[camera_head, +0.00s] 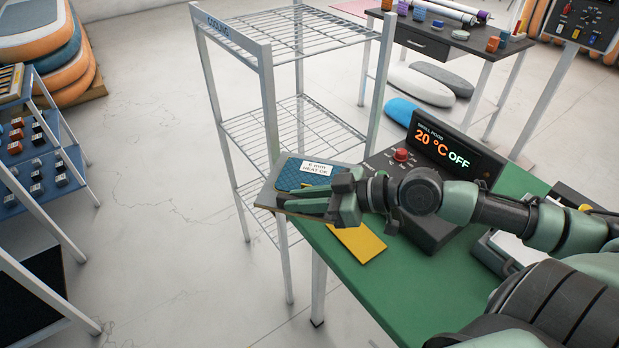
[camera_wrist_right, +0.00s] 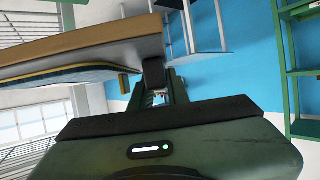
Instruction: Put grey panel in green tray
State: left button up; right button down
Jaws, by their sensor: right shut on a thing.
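My right gripper (camera_head: 343,197) is shut on the edge of a flat grey-brown board (camera_head: 268,194), held roughly level by the corner of the green table. A blue textured panel (camera_head: 291,177) with a white label reading 6 mm lies on the board. In the right wrist view the board (camera_wrist_right: 95,47) has a tan edge at the gripper's finger, and the blue panel (camera_wrist_right: 60,76) shows along its other face. I cannot tell whether this board is the grey panel. I see no tray that is clearly the green one. My left gripper is not in view.
A wire cooling rack (camera_head: 265,75) stands just beyond the board. The green table (camera_head: 375,293) holds a yellow sheet (camera_head: 357,243) and a control box (camera_head: 455,155) reading 20 °C OFF. A blue shelf (camera_head: 40,160) stands at left. Open floor lies between shelf and rack.

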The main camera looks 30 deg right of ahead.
jog(key=s+a+r+n+g+y, duration=0.2)
jog(key=s+a, duration=0.2)
jog(key=s, duration=0.1)
jog(key=shift+a+r+n, duration=0.3)
jog(key=shift+a+r, duration=0.1)
jog(key=shift+d+f, duration=0.1)
